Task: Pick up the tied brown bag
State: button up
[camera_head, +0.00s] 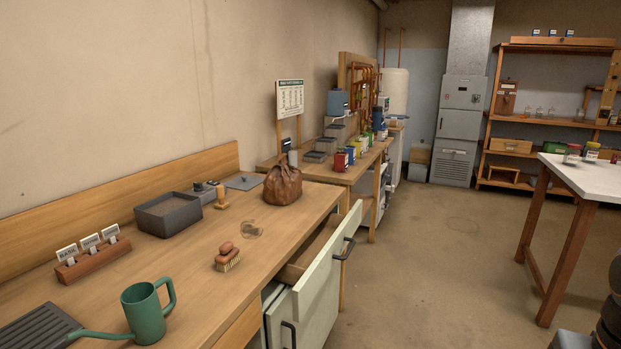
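The tied brown bag (283,184) stands upright on the wooden counter, toward its far end and close to the right edge. Its neck is gathered at the top. Nothing touches it from above. My gripper is not in view.
An open drawer (322,262) juts into the aisle below the bag. Floor (430,255) is clear between counter and white table (592,178).

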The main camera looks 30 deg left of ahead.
aim_at(282, 184)
jog(key=i, duration=2.25)
jog(key=u, duration=1.95)
